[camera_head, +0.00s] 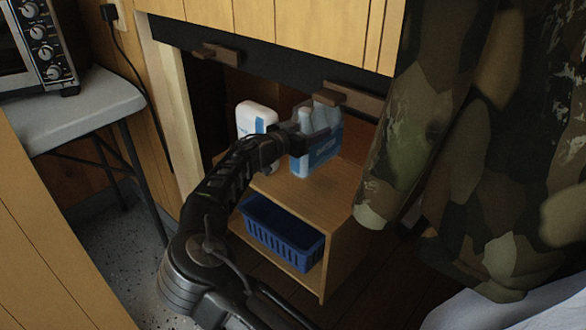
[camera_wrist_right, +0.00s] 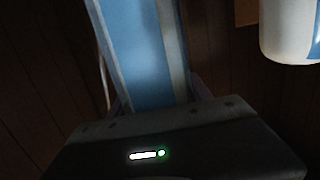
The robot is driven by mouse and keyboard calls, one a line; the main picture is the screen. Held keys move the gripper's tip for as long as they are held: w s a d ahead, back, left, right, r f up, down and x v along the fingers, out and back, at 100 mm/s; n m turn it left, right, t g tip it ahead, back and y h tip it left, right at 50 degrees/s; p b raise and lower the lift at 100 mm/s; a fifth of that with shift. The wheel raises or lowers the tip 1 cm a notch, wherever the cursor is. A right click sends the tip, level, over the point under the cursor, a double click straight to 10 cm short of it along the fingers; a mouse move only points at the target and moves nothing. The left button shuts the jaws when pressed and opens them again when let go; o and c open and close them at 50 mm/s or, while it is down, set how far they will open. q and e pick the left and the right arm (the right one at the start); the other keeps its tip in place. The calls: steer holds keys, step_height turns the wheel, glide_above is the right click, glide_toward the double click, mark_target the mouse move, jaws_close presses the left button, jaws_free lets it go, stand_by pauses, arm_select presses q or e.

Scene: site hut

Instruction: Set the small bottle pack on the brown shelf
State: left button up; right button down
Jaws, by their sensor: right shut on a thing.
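The small bottle pack (camera_head: 322,150), with pale bottles and a blue-and-white wrap, is in the head view at the cupboard opening. My right gripper (camera_head: 293,140) reaches in from the lower left and is shut on its near left side. In the right wrist view the blue face of the pack (camera_wrist_right: 150,55) fills the space at the jaws. The brown shelf (camera_head: 305,193) is a small wooden unit; the pack is over the back of its top. I cannot tell whether its base touches. My left gripper is not in view.
A white bottle with a blue label (camera_head: 253,118) stands left of the pack; it also shows in the wrist view (camera_wrist_right: 288,32). A blue basket (camera_head: 283,236) sits on the lower level. A camouflage garment (camera_head: 430,130) hangs at right. The top's front is clear.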

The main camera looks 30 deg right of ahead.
mark_target(311, 158)
steer(key=shift+r, duration=0.2)
steer(key=shift+f+b, duration=0.95)
steer(key=shift+f, duration=1.6)
step_height(311, 158, down, 4)
steer(key=shift+f+b, duration=0.1)
steer(key=shift+b, duration=0.85)
steer(key=shift+f, duration=0.3)
steer(key=c, duration=0.7)
jaws_free()
steer(key=shift+f, duration=0.3)
steer(key=shift+o, duration=1.2)
steer(key=shift+r, duration=0.1)
